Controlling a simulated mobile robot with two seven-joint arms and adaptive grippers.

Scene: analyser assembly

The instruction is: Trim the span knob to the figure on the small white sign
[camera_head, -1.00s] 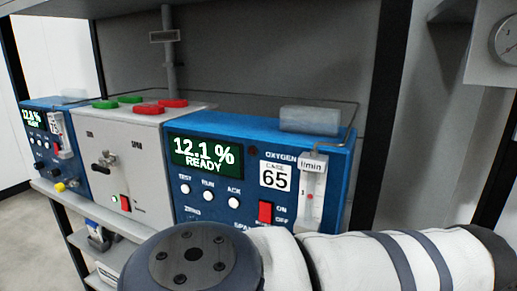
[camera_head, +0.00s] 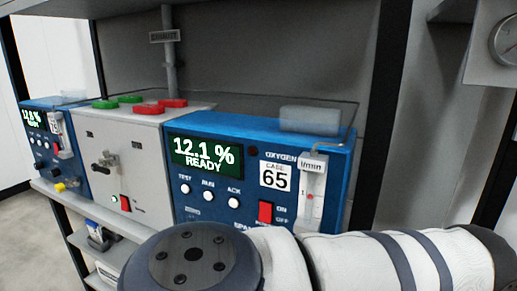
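The nearer blue oxygen analyser (camera_head: 255,140) stands on the shelf at centre. Its green display (camera_head: 206,152) reads 12.1 % READY. A "SPAN" label (camera_head: 243,226) shows low on its face, partly cut off by my arm. The span knob itself is hidden behind that arm. A white plate (camera_head: 275,176) on the face reads 65, with a smaller, unclear word above it. No other small white sign can be read clearly. One of my arms crosses the lower front of the analyser. Neither gripper is in view.
A grey panel box (camera_head: 125,155) with red and green discs on top stands left of the analyser. A second blue analyser (camera_head: 45,165) is at far left. A red switch (camera_head: 265,212) and flow tube (camera_head: 312,190) sit on the near analyser, close above my arm.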

